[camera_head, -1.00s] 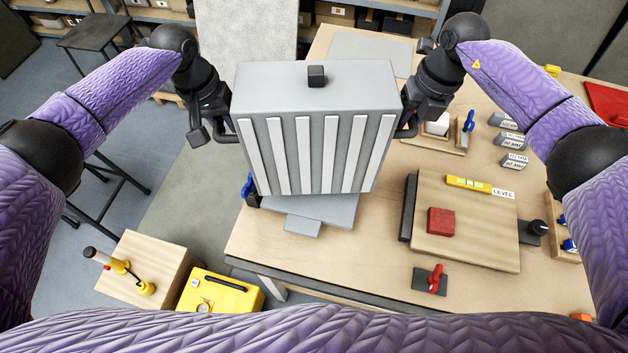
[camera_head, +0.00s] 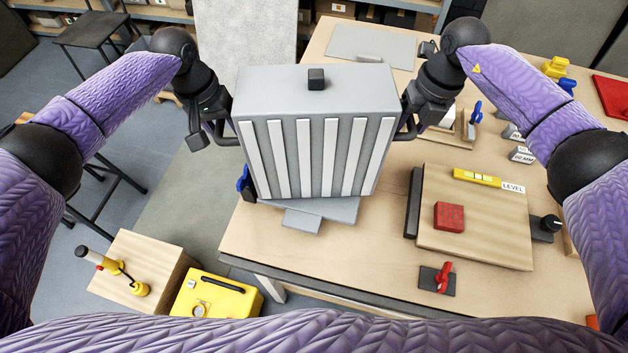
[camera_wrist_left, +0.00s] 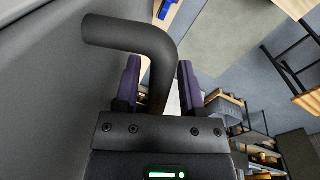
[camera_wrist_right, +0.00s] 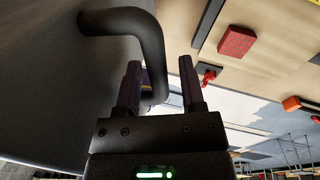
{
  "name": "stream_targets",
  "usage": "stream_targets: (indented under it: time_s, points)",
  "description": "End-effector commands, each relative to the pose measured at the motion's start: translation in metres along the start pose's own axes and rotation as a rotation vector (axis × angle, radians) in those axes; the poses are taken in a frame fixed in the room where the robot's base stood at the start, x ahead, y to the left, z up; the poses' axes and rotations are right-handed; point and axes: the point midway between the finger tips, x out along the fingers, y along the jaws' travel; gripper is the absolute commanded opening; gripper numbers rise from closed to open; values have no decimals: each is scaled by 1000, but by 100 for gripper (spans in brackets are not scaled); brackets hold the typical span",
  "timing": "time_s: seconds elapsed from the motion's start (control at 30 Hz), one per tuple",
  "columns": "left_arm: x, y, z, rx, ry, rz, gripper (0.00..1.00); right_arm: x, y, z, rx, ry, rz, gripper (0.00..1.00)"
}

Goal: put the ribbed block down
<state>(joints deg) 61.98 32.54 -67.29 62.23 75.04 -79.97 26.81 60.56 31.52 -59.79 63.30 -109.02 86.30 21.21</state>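The ribbed block (camera_head: 316,155) is a big grey box with white vertical ribs on its near face and a small black knob on top. It is upright in front of me, with a dark bent handle on each side. My left gripper (camera_head: 218,134) has its fingers around the left handle (camera_wrist_left: 130,38). My right gripper (camera_head: 408,130) has its fingers around the right handle (camera_wrist_right: 125,22). Both appear shut on the handles. A grey plate (camera_head: 335,210) on the table shows below the block's bottom edge; the block hides most of it and any gap between them.
The wooden table (camera_head: 340,260) has a blue clamp (camera_head: 245,184) left of the plate. To the right are a wooden board (camera_head: 480,240) with a red block (camera_head: 449,217) and a yellow level (camera_head: 477,177), and a red clamp (camera_head: 443,277). Bare table lies in front of the plate.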

Motion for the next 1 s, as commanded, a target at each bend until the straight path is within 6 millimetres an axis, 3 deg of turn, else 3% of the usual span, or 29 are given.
stream_targets:
  time_s: [0.33, 0.7, 0.87, 1.0]
  points:
    - [-5, 2, 0, 3, 1, 4, 58, 0, 2, 0, -3, -1, 4, 58]
    - [-98, 1, -1, 3, 3, 4, 58, 0, 2, 0, -4, -1, 5, 58]
    - [-118, 1, -1, 2, 0, 2, 58, -1, 2, 0, -4, -1, 5, 58]
    - [-121, 1, -1, 2, -1, 2, 58, -22, 1, 1, -3, -5, 3, 58]
